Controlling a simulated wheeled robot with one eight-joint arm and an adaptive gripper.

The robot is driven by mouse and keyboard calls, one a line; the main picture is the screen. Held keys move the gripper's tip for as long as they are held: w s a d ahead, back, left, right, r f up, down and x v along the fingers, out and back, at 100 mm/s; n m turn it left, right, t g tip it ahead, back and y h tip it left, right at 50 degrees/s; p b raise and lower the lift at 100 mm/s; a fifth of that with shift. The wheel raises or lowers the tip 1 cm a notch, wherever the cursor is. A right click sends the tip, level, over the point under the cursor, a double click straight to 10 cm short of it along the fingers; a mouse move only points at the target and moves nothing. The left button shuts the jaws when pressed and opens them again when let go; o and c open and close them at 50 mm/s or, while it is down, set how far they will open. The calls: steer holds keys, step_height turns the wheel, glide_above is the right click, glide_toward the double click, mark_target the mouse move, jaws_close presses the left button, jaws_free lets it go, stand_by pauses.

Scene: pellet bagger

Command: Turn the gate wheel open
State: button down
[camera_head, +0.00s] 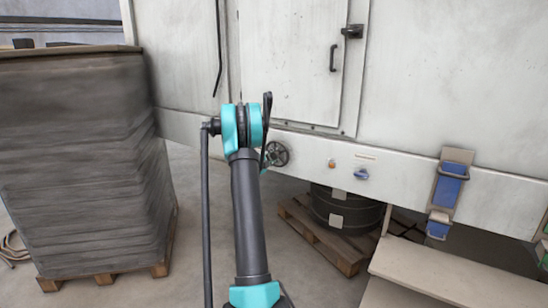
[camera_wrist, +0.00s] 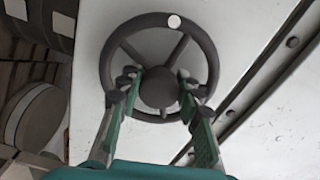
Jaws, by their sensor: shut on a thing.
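The gate wheel (camera_wrist: 207,52) is a dark grey handwheel with spokes, a round hub and a white dot on its rim at the top in the wrist view. It also shows in the head view (camera_head: 277,153) on the lower white panel of the machine, partly hidden by my arm. My gripper (camera_wrist: 159,82) has its two fingers on either side of the hub, among the spokes and inside the rim. It is shut on the wheel. In the head view the fingers are mostly hidden behind my arm.
Right of the wheel, the panel carries an orange button (camera_head: 332,163) and a blue knob (camera_head: 361,174). A black drum (camera_head: 345,212) stands on a pallet (camera_head: 325,242) below. A tall grey stack (camera_head: 80,160) stands left. A beige table (camera_head: 440,270) is at the lower right.

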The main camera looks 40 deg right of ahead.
steer(key=shift+m, duration=0.4)
steer(key=c, duration=1)
jaws_free()
steer(key=shift+a, duration=0.1)
steer(key=v, duration=1.2)
steer(key=shift+s, duration=0.1)
